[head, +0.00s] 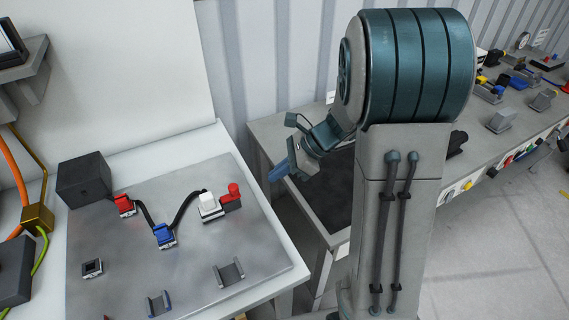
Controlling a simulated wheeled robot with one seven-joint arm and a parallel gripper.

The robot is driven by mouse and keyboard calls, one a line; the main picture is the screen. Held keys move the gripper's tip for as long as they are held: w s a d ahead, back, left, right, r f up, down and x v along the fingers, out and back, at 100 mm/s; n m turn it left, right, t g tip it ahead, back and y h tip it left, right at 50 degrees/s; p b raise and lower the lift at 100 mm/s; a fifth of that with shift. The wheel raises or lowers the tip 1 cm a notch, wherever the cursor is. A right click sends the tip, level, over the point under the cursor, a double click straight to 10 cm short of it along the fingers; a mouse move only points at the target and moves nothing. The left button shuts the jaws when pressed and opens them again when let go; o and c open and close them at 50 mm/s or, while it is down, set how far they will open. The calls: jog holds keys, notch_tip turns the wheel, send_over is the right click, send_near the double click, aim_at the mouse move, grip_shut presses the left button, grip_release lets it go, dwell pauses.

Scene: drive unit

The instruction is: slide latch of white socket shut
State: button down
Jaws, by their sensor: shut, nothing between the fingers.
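The white socket (211,213) sits on the grey metal plate, right of its middle. A white block stands on it, and a black cable runs up to it from the left. A red latch piece (233,190) with a raised knob stands at the socket's right side; whether it is slid shut is too small to tell. My gripper (279,173) is to the right of the socket, past the plate's edge, apart from it and holding nothing. Its fingers look small and dark blue, and they are shut.
On the grey plate (180,270) are a red connector (124,205), a blue connector (164,236), a black box (84,179) and empty brackets (229,273). A grey bench (275,135) with a dark mat stands behind my arm. A cluttered bench lies at right.

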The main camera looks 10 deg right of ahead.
aim_at(237, 191)
jog(key=shift+w+a+f+p, duration=0.2)
jog(key=shift+a+f, duration=0.35)
jog(key=shift+a, duration=0.65)
jog(key=shift+w+a+f+p, duration=0.1)
jog(key=shift+a+f+p, duration=0.15)
jog(key=shift+a+f, duration=0.6)
jog(key=shift+w+a+f+p, duration=0.1)
jog(key=shift+a+f+p, duration=0.15)
jog(key=shift+a, duration=1.25)
jog(key=shift+s+a, duration=0.25)
jog(key=shift+a, duration=0.6)
jog(key=d+f+b+v, duration=0.1)
jog(key=d+f+v, duration=0.1)
jog(key=v, duration=1.1)
jog(key=shift+s, duration=0.15)
